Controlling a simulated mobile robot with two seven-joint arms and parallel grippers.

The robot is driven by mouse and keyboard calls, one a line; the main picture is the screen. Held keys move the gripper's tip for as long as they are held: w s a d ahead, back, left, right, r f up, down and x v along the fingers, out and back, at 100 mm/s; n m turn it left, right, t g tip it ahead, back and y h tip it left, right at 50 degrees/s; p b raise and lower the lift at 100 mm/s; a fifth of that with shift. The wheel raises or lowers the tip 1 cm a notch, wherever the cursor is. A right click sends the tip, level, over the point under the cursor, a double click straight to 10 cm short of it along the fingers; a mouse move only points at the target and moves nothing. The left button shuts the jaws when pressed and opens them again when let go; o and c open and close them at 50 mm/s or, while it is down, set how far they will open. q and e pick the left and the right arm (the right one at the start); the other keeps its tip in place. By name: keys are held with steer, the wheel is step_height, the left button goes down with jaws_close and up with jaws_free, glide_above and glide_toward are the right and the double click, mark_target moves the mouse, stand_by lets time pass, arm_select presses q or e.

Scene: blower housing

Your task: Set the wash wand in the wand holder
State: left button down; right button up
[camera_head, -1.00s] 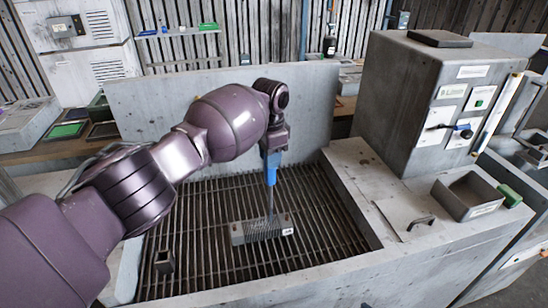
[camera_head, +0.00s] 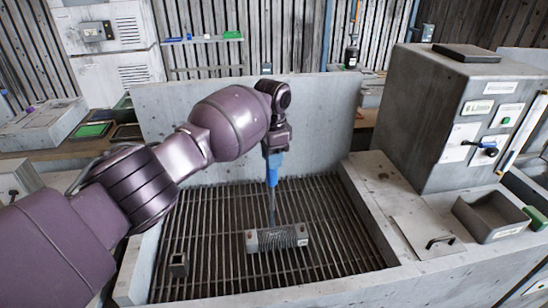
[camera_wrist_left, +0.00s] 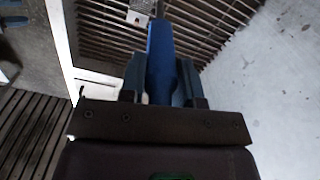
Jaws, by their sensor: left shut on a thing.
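The wash wand has a blue handle (camera_head: 273,174) and a thin grey tube pointing down over the slatted wash basin. My left gripper (camera_head: 272,154) is shut on the handle. In the left wrist view, the blue handle (camera_wrist_left: 160,50) sits between the two fingers of my left gripper (camera_wrist_left: 160,82). The wand's lower end overlaps a grey finned block (camera_head: 277,238) on the grate; I cannot tell if they touch. My right gripper is out of view.
The basin's back panel (camera_head: 200,110) rises behind the wand. On the right are a grey control cabinet (camera_head: 425,125), an open grey tray (camera_head: 490,218) and a plate with a handle (camera_head: 430,235). The grate is free around the block.

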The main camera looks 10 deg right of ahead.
arm_select(q)
steer(key=s+a, duration=0.4)
steer(key=a, duration=1)
steer(key=s+a, duration=0.4)
steer(key=a, duration=1)
steer(key=shift+a, duration=0.25)
stand_by(1.9)
steer(key=shift+f, duration=2.5)
stand_by(0.6)
